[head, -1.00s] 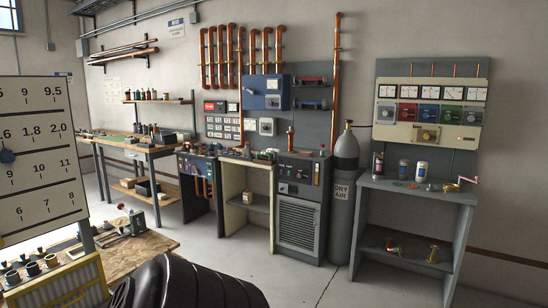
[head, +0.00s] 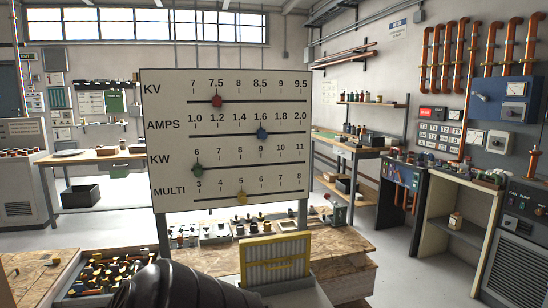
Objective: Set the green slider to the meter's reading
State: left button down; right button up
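The white slider board (head: 160,110) stands in the middle of the head view, with four rows marked KV, AMPS, KW and MULTI. The green slider (head: 197,168) sits on the KW track at its left end, by the 6 mark. The red slider (head: 217,100) is at about 7.5 on KV. The blue slider (head: 262,133) is between 1.6 and 1.8 on AMPS, close to 1.6. The yellow slider (head: 241,197) is at about 5 on MULTI. The row of meters seen earlier is out of view. Neither gripper is in view.
A wooden bench (head: 340,262) stands below the board, with a yellow-framed filter (head: 275,262) at its front. A crate of tools (head: 100,270) is at the lower left. Workbenches and a pipe-covered wall are on the right. Grey floor (head: 390,262) is open between them.

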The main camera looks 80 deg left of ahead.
aim_at(198, 169)
jog(key=l+u, duration=0.1)
jog(key=u, duration=1.35)
